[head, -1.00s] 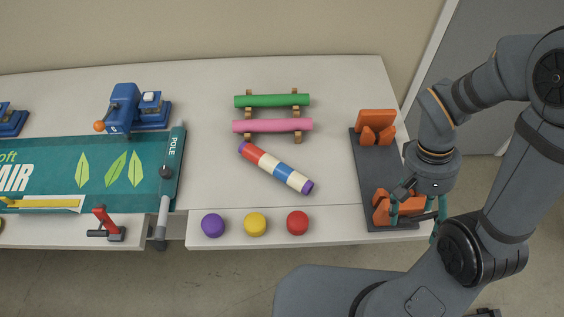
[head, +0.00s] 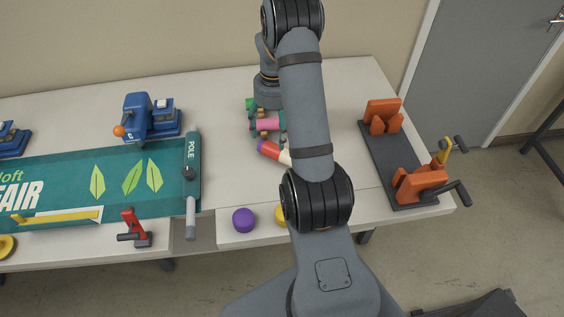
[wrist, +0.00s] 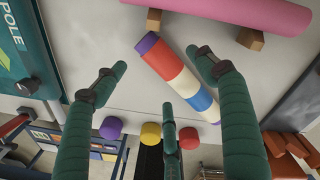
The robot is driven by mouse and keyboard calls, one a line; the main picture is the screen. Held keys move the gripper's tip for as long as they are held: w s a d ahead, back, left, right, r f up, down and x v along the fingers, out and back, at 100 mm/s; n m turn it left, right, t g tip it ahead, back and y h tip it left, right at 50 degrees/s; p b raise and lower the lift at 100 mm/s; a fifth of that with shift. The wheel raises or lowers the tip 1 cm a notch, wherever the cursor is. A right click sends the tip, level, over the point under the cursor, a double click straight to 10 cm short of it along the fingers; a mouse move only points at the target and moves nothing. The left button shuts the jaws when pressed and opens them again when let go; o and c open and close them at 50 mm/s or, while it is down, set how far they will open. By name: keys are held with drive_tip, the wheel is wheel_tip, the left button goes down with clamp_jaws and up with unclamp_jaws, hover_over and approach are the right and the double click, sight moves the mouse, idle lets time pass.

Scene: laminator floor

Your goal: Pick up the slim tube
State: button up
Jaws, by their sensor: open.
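A green roll (head: 250,104) is mostly hidden behind my arm. My gripper (wrist: 158,78) is open and empty, its teal fingers spread on either side of the striped tube's far end. I cannot tell its height above the tube.
Purple (head: 244,220) and yellow (head: 281,214) round knobs line the bench's front edge, with a red one (wrist: 188,136) in the wrist view. Orange clamps on a grey base (head: 388,160) stand right. A teal banner with a pole (head: 191,180) and blue machine (head: 150,117) are left.

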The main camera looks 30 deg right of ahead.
sight(272, 149)
wheel_tip(272, 149, down, 2)
drive_tip(key=shift+s+d, duration=0.1)
drive_tip(key=shift+d, duration=0.05)
drive_tip(key=shift+s+a+f+p, duration=0.1)
drive_tip(key=shift+a+f+p, duration=0.2)
drive_tip(key=shift+f, duration=0.6)
drive_tip(key=shift+s+a+f+p, duration=0.1)
drive_tip(key=shift+f+p, duration=0.35)
drive_tip(key=shift+f, duration=0.45)
drive_tip(key=shift+a+f+p, duration=0.15)
drive_tip(key=shift+f+p, duration=0.2)
drive_tip(key=shift+f, duration=0.55)
drive_tip(key=shift+c, duration=0.3)
drive_tip(key=c, duration=1.3)
drive_tip(key=shift+r, duration=0.2)
